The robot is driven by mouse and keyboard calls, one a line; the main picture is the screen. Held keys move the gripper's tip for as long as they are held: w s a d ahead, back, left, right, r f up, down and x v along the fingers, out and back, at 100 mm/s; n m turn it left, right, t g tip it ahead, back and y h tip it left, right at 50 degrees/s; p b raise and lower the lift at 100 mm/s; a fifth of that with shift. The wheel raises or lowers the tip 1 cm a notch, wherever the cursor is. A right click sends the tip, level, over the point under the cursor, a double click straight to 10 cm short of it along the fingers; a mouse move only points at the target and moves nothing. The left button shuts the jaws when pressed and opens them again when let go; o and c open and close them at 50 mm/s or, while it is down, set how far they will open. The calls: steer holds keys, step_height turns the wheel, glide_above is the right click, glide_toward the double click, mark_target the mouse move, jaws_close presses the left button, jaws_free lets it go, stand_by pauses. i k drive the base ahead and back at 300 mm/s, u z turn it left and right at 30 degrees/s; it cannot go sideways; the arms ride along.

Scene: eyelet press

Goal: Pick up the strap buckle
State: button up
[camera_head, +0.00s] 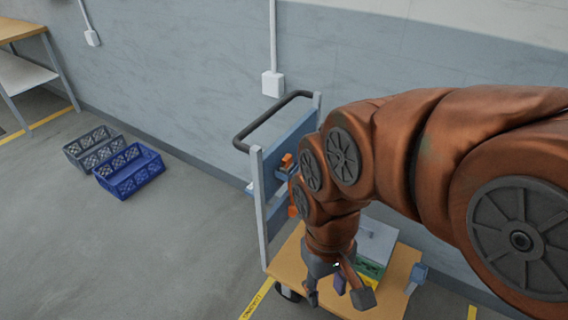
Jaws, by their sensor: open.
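My gripper (337,294) is open and points down over the wooden top of a cart (285,260). Its dark fingers are spread apart. A small purple piece (340,284) shows between the fingers; I cannot tell whether it is a separate thing or touches them. I cannot make out the strap buckle for certain; my arm and gripper cover much of the cart top.
A grey box with a green front (371,268) stands on the cart behind my gripper. A blue-grey block (418,272) is at the cart's right edge. A dark handle (240,140) rises at its left. Blue (130,172) and grey (90,146) crates stand on open floor.

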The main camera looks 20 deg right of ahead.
mark_target(288, 166)
steer(key=z, duration=2.25)
steer(key=k, duration=1.15)
steer(key=u, duration=1.8)
steer(key=i, duration=1)
steer(key=z, duration=0.05)
